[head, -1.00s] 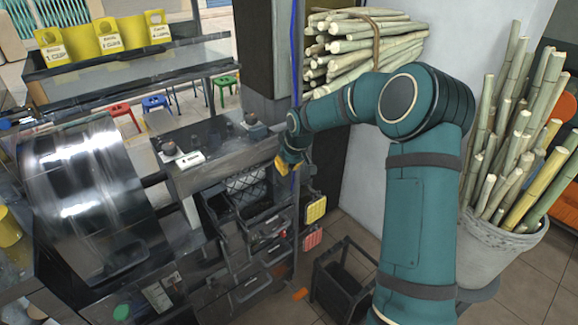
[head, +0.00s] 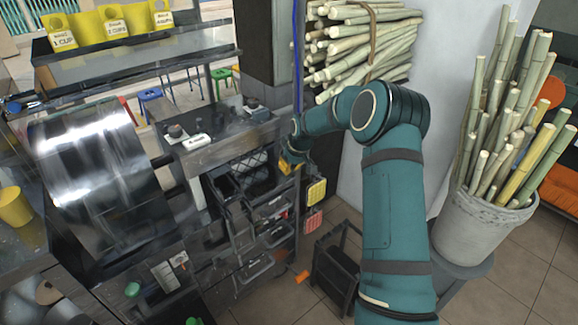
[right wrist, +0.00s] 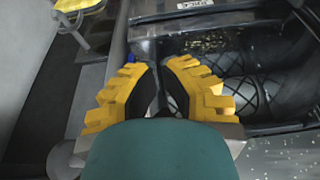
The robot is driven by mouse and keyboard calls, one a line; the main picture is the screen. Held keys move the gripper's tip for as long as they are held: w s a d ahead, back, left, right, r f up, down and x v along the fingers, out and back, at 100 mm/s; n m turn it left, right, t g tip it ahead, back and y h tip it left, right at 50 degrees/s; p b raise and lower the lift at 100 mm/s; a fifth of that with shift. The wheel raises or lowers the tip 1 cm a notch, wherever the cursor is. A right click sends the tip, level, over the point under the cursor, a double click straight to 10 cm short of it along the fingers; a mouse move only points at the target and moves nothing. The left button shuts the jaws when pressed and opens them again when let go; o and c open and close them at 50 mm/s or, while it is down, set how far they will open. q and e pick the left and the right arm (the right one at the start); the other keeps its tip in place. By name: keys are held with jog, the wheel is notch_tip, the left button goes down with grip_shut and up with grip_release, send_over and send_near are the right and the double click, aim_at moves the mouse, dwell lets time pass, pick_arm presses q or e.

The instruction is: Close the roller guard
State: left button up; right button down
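A large shiny curved metal cover (head: 95,165), which looks like the roller guard, sits on the dark press at the left of the head view. I cannot tell how far open it is. My right gripper (head: 290,165) is small in the head view, well to the right of the cover, by the right end of the counter. In the right wrist view its yellow, black-padded fingers (right wrist: 159,64) stand a little apart, with nothing clearly held between them. The cover cannot be made out in the wrist view. My left gripper is not in view.
A dark counter (head: 215,140) with small items stands between the cover and my right arm, with racks below. A bucket of cane (head: 480,230) is at the right. A dark stand (head: 335,268) is on the floor. Yellow cup holders (head: 112,28) stand at the back left.

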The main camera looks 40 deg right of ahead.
jog(key=shift+f+t, duration=0.45)
jog(key=shift+t, duration=0.05)
jog(key=shift+w+f+t+b, duration=0.15)
jog(key=shift+t+b, duration=0.05)
jog(key=shift+t, duration=0.35)
jog(key=shift+w+f+t+b, duration=0.15)
jog(key=shift+t+b, duration=0.05)
jog(key=shift+t, duration=0.35)
jog(key=shift+w+f, duration=0.45)
jog(key=shift+f, duration=0.05)
jog(key=t, duration=0.1)
jog(key=f+t, duration=0.1)
jog(key=shift+w+t+b, duration=0.3)
jog(key=shift+b, duration=0.05)
jog(key=t, duration=0.2)
jog(key=w+t, duration=0.1)
jog(key=shift+w+a+f+y, duration=0.1)
jog(key=shift+f+y, duration=0.15)
jog(key=shift+y, duration=0.05)
jog(key=shift+w+t, duration=0.15)
jog(key=shift+t, duration=0.15)
jog(key=shift+x, duration=1.15)
